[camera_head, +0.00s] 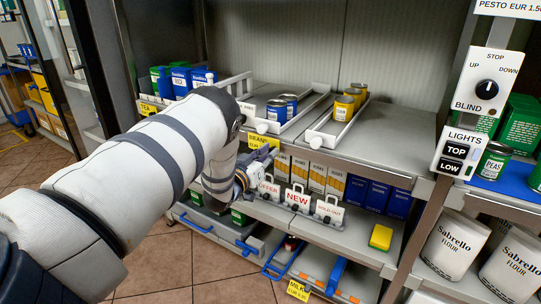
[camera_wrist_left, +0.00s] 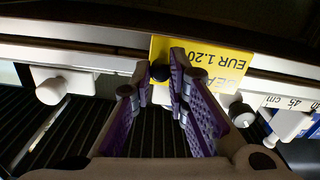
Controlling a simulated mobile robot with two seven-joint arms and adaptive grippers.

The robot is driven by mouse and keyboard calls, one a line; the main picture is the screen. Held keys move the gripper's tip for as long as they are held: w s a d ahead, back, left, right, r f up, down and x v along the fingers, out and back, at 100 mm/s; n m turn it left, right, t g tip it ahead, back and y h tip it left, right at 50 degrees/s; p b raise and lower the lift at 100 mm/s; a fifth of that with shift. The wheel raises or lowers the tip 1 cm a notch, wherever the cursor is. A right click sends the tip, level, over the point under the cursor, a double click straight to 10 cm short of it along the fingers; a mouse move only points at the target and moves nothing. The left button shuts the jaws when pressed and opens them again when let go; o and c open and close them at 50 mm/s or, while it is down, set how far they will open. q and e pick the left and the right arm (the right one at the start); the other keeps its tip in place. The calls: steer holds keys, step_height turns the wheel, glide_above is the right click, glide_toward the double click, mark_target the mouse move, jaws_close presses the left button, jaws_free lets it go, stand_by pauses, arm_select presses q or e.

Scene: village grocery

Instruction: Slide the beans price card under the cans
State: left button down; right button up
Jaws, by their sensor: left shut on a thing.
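The yellow beans price card (camera_head: 262,141) hangs on the front edge of the upper shelf. In the left wrist view the card (camera_wrist_left: 212,62) shows upside down, reading EUR 1.20. My left gripper (camera_head: 255,165) is at the card, partly hidden by my arm. In the left wrist view its purple fingers (camera_wrist_left: 165,78) are shut on the card's dark knob, in front of its lower left part. Yellow cans (camera_head: 350,100) stand in another tray to the right. My right gripper is out of view.
A tea card (camera_head: 148,109) is on the shelf edge to the left. OFFER, NEW and other sign clips (camera_head: 298,199) stand on the lower shelf, near my gripper. Boxes fill the space behind them. The upper shelf right of the trays is bare.

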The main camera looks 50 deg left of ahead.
arm_select(q)
steer(key=shift+f, duration=0.1)
steer(key=c, duration=1.5)
jaws_free()
steer(key=shift+c, duration=0.2)
steer(key=v, duration=1.2)
